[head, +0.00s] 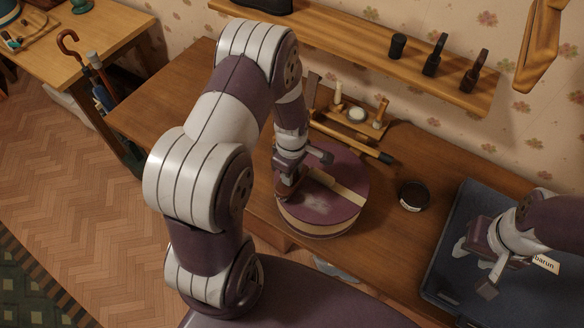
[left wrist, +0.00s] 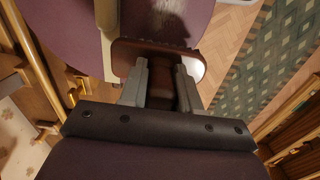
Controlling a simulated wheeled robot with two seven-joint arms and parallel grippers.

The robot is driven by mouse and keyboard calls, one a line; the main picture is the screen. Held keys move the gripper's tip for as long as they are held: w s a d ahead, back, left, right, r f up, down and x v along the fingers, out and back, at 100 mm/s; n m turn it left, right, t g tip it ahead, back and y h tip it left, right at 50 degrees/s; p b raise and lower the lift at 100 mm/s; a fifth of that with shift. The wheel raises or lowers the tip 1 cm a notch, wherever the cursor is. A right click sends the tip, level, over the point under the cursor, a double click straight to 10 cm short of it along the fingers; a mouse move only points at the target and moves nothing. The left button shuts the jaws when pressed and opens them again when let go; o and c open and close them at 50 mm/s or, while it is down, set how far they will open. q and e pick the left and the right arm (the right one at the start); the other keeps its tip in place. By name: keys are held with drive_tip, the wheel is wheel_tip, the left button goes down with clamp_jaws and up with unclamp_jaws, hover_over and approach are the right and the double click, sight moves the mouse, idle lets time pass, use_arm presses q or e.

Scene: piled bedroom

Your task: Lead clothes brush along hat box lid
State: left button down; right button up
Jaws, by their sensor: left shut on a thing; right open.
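The round hat box (head: 300,220) stands on the desk with a purple lid (head: 345,213) and a cream band across it. A pale dusty patch (head: 314,202) lies on the lid. My left gripper (head: 293,172) is at the lid's left side, shut on the brown clothes brush (head: 287,188). In the left wrist view the brush (left wrist: 150,52) sits crosswise beyond the fingers (left wrist: 162,78), over the purple lid (left wrist: 150,18); whether its bristles touch the lid is hard to tell. My right gripper (head: 475,268) is open and empty above a dark blue case.
The dark blue case (head: 455,225) fills the desk's right end. A dark jar (head: 413,195) stands right of the hat box. Behind it are a dark rod with a wooden end (head: 350,142) and a tray with small bottles (head: 357,115). A wall shelf (head: 400,65) runs above.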

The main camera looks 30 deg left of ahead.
use_arm(q)
drive_tip(key=shift+d+f+p, duration=0.15)
drive_tip(key=shift+d+p, duration=0.45)
drive_tip(key=shift+d, duration=0.25)
drive_tip(key=d, duration=0.4)
drive_tip(key=s+d, duration=0.1)
drive_tip(key=d, duration=0.6)
drive_tip(key=shift+s+d+p, duration=0.2)
drive_tip(key=shift+d+p, duration=0.1)
drive_tip(key=shift+d, duration=0.05)
use_arm(e)
drive_tip(key=shift+d+r, duration=0.25)
drive_tip(key=shift+r, duration=0.05)
use_arm(q)
drive_tip(key=shift+a+f, duration=0.1)
drive_tip(key=shift+f, duration=0.05)
drive_tip(key=shift+f, duration=0.7)
drive_tip(key=shift+f, duration=0.2)
use_arm(e)
drive_tip(key=shift+f, duration=0.15)
